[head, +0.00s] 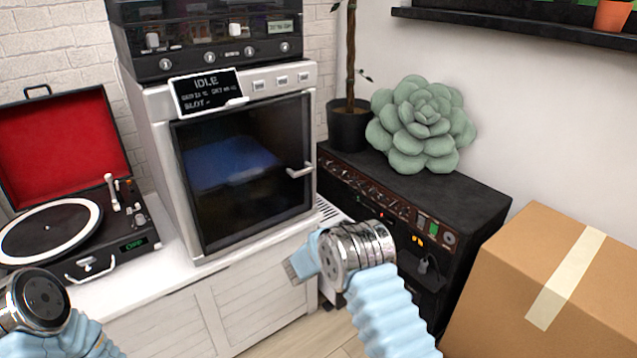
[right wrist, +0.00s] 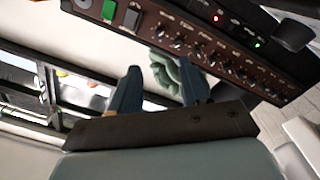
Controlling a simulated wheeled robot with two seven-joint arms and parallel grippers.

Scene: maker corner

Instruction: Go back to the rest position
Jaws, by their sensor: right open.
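My right arm reaches in from the bottom of the head view. My right gripper (head: 303,262) is at its end, in front of the white cabinet's right end and left of the black amplifier (head: 465,205). In the right wrist view my right gripper (right wrist: 158,76) has its two dark blue fingers apart, with nothing between them. Part of my left arm shows at the lower left of the head view, in front of the record player. Its fingers are outside the picture.
A record player (head: 55,228) with a red lid and a printer-like machine (head: 245,170) reading IDLE stand on the white cabinet (head: 175,318). A green succulent cushion (head: 422,125) and a potted plant (head: 349,125) sit on the amplifier. A cardboard box (head: 540,260) stands at right.

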